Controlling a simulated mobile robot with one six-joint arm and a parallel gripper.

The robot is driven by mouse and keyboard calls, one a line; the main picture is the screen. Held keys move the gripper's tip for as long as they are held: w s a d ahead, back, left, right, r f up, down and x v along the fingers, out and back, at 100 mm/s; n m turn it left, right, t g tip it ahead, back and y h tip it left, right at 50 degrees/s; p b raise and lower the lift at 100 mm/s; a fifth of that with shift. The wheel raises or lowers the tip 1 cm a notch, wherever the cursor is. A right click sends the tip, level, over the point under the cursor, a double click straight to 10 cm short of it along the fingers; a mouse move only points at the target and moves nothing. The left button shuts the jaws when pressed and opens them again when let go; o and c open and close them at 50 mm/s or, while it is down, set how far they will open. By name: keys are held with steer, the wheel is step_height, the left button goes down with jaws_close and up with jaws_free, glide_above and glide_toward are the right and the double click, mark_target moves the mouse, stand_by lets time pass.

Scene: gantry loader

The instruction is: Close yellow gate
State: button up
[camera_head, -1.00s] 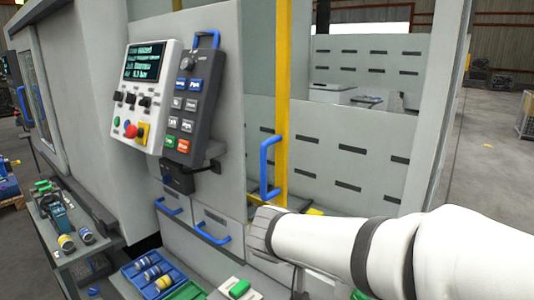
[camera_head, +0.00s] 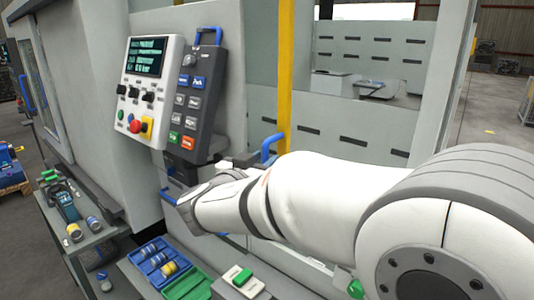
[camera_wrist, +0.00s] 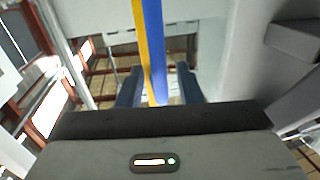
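The yellow gate shows as an upright yellow bar (camera_head: 285,75) in the head view, at the left of the machine's wide opening. Its blue handle (camera_head: 268,148) sits low on the bar, and its lower part is hidden behind my arm. In the wrist view my gripper (camera_wrist: 160,67) is open, with one dark blue finger on each side of the blue handle (camera_wrist: 155,50). Gaps show between the handle and both fingers. The yellow bar (camera_wrist: 141,35) runs just left of the handle there. In the head view my arm hides most of the gripper.
A control panel (camera_head: 148,85) and a keypad pendant (camera_head: 192,105) hang left of the gate. A cart (camera_head: 85,243) with tools stands at the left. A blue bin (camera_head: 155,262) and a green bin (camera_head: 188,285) lie low in front. Slotted grey panels (camera_head: 330,125) show through the opening.

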steer(key=shift+x, duration=0.75)
jaws_close()
